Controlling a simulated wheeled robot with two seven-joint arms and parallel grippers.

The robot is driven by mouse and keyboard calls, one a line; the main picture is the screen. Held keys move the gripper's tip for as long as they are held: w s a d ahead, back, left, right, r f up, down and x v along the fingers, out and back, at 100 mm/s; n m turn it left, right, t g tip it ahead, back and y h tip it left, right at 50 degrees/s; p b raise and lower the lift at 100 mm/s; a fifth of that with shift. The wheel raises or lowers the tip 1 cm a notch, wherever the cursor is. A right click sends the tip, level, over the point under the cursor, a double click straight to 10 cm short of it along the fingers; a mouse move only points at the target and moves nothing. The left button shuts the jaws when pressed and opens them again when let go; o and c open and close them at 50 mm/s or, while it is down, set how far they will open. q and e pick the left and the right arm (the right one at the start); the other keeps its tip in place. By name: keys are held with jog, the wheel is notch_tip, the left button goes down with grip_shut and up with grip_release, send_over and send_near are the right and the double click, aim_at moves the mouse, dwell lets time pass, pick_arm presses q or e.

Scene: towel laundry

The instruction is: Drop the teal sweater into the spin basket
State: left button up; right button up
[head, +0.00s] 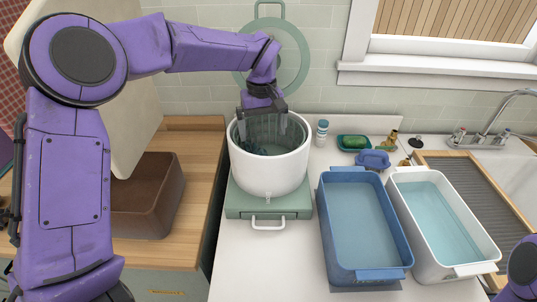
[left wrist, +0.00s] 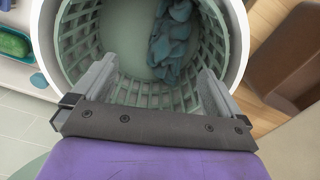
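The spin basket is a green slatted drum inside a white tub (head: 269,178), which stands on a green base. The teal sweater (left wrist: 173,42) lies crumpled inside the basket (left wrist: 82,42), against one side of it, as the left wrist view shows. In the head view the basket's inside is mostly hidden by my gripper. My left gripper (head: 264,128) points down into the basket mouth. Its fingers are spread wide in the left wrist view (left wrist: 158,85), with nothing between them, and the sweater is apart from them. My right gripper is out of view.
A blue basin (head: 325,225) and a white basin (head: 402,220), both with water, stand right of the tub. A brown bin (head: 172,190) is on the wooden counter at left. A bottle (head: 322,133) and a green soap dish (head: 353,143) stand behind. The counter in front is clear.

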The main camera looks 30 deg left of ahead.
pick_arm(q)
jog(key=shift+w, duration=0.2)
notch_tip(320, 180, up, 11)
jog(key=shift+s+f, duration=0.2)
jog(key=shift+f, duration=0.1)
